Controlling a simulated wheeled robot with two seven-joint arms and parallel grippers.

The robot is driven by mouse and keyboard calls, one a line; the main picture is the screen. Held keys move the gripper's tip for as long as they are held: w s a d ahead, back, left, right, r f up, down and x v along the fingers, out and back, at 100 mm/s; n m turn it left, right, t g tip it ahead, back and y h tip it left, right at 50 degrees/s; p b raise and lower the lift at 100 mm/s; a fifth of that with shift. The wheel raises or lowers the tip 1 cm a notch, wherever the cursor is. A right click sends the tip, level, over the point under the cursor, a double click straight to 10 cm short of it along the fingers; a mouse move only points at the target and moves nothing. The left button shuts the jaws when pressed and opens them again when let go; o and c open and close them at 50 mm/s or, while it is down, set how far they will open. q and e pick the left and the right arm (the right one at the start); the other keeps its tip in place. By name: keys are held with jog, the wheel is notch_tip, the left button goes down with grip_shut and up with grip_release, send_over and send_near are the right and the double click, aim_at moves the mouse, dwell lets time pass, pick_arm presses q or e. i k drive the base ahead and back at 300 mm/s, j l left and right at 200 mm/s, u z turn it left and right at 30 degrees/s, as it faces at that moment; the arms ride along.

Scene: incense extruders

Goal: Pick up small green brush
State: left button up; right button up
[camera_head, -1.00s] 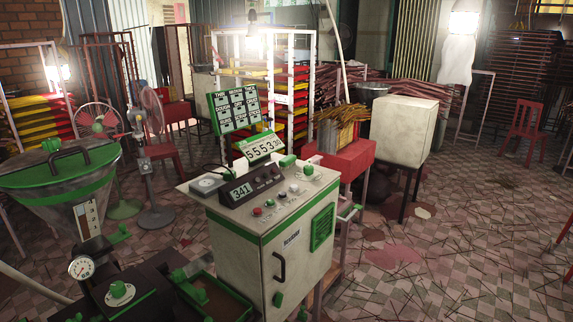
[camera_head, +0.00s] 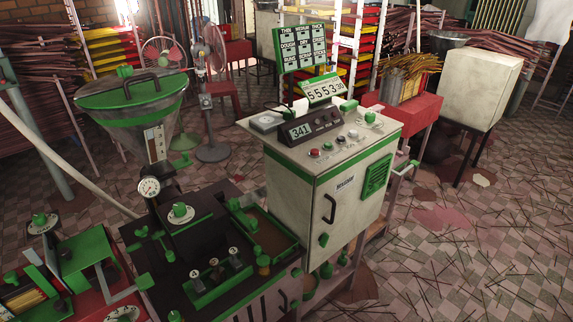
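I cannot clearly make out a small green brush. A small green block-like item (camera_head: 347,106) lies on top of the pale control cabinet (camera_head: 297,200), near its back edge by the number display. It is too small to tell whether it is the brush. Several other small green parts sit on the dark machine (camera_head: 205,245) at the lower middle. Neither of my grippers shows in the head view.
A hopper with a green lid (camera_head: 130,92) stands at the left, with fans (camera_head: 210,50) behind it. A red table (camera_head: 405,110) with incense sticks and a white box (camera_head: 480,88) are at the back right. Tiled floor (camera_head: 490,230) strewn with sticks lies at the right.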

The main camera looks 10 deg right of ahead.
aim_at(350, 106)
jog(key=i+l+u, duration=0.15)
jog(key=l, duration=0.35)
jog(key=i+l+u, duration=0.2)
jog(key=l, duration=0.3)
jog(key=l+u, duration=0.15)
jog(key=l, duration=0.35)
jog(key=i+l+u, duration=0.15)
jog(key=l, duration=0.4)
